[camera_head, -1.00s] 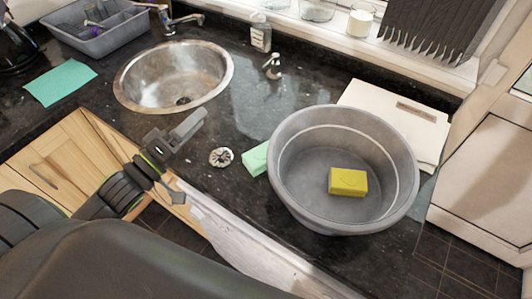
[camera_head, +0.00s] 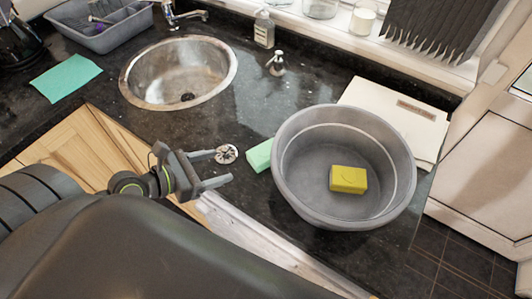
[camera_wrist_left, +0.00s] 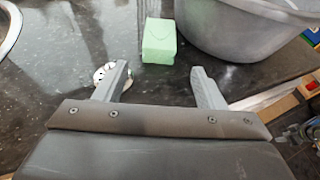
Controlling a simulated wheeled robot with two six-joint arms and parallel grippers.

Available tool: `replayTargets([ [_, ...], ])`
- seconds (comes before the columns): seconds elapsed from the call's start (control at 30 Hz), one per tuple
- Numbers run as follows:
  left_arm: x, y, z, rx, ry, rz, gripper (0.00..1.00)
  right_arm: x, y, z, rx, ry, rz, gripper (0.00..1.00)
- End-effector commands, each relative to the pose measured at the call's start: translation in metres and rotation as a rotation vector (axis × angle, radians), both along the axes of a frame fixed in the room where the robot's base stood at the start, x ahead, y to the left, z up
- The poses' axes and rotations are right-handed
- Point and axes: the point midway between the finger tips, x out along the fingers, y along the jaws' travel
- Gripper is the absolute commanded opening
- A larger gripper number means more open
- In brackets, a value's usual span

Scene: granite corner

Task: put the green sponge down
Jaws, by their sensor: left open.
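The green sponge (camera_head: 260,155) lies on the dark granite counter, close against the left side of the grey basin (camera_head: 290,195). In the left wrist view the sponge (camera_wrist_left: 159,41) sits beyond my fingertips, with the basin (camera_wrist_left: 235,30) to its right. My left gripper (camera_head: 222,168) is open and empty, its fingers pointing toward the sponge from the left. It also shows in the left wrist view (camera_wrist_left: 160,82), with counter visible between the fingers. The sponge is apart from both fingers. My right gripper is not in view.
A yellow sponge (camera_head: 348,179) lies inside the basin. A metal sink strainer (camera_head: 227,154) lies by my left gripper's upper finger. The round sink (camera_head: 180,72), a teal cloth (camera_head: 66,78) and a soap dispenser (camera_head: 276,63) are farther back. A white board (camera_head: 395,110) lies behind the basin.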

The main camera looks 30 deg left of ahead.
Motion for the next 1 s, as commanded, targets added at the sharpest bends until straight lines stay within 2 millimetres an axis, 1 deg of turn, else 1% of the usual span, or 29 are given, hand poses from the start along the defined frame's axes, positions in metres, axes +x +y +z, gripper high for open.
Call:
replayTargets([
  [0.03, 0.006, -0.003, -0.001, -0.004, -0.006, 0.002, 0.64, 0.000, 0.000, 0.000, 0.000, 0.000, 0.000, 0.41],
  [0.27, 0.032, -0.019, -0.013, -0.002, -0.007, 0.002, 0.64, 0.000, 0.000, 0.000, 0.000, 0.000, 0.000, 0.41],
  [0.63, 0.078, -0.046, -0.035, -0.001, -0.006, 0.001, 0.64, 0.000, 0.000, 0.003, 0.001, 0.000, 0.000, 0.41],
  [0.73, 0.086, -0.050, -0.039, 0.003, -0.006, 0.000, 0.64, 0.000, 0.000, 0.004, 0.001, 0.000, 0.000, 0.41],
  [0.9, 0.093, -0.055, -0.043, 0.001, -0.006, -0.001, 0.64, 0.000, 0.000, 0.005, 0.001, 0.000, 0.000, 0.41],
  [1.0, 0.103, -0.061, -0.046, 0.000, -0.006, 0.000, 0.64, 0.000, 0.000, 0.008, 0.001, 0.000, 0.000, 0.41],
])
